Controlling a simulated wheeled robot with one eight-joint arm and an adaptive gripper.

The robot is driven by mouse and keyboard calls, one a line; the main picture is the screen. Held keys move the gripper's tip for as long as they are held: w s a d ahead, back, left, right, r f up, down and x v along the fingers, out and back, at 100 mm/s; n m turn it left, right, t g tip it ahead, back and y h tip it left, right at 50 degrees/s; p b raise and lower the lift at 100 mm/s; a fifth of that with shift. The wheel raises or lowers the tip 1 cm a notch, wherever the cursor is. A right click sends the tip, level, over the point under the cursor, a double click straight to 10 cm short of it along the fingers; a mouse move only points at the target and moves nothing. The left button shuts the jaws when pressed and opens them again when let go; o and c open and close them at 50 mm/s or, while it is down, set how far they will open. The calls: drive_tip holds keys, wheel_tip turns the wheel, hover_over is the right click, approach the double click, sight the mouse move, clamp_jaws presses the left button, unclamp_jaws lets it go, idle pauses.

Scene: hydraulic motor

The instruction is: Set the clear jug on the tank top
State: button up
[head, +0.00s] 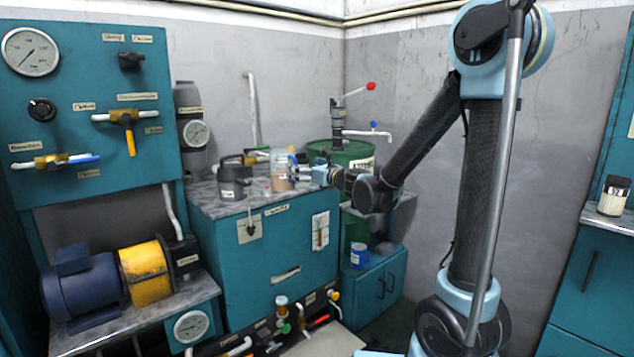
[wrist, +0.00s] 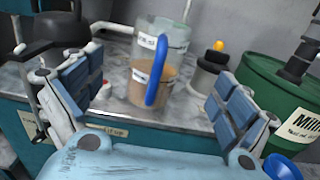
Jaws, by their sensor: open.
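The clear jug (wrist: 176,40) stands upright on the grey marbled tank top (wrist: 195,122). It holds brown liquid and has a blue handle that faces my gripper. The jug stands beyond the fingers; I cannot tell the exact gap. The tank (head: 265,262) is a teal cabinet with labels on its front.
A dark can (head: 233,178) stands left of the jug on the tank top. A green drum (head: 352,153) with a hand pump stands to the right. A blue mug (head: 358,255) sits lower down.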

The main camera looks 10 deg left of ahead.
drive_tip(key=s+d+f+n+g+h, duration=0.3)
drive_tip(key=s+d+f+n, duration=0.4)
drive_tip(key=s+d, duration=0.3)
drive_tip(key=s+d+f+n+g+h, duration=0.3)
drive_tip(key=s+d+f+n+h, duration=0.3)
drive_tip(key=d, duration=1.1)
drive_tip(key=s+d+f+n+g+h, duration=0.3)
drive_tip(key=s+d+f+n, duration=0.5)
drive_tip(key=s+d+n, duration=0.5)
drive_tip(key=s+h, duration=0.1)
drive_tip(key=s, duration=0.2)
drive_tip(key=shift+s+d+h, duration=0.2)
drive_tip(key=shift+h, duration=0.2)
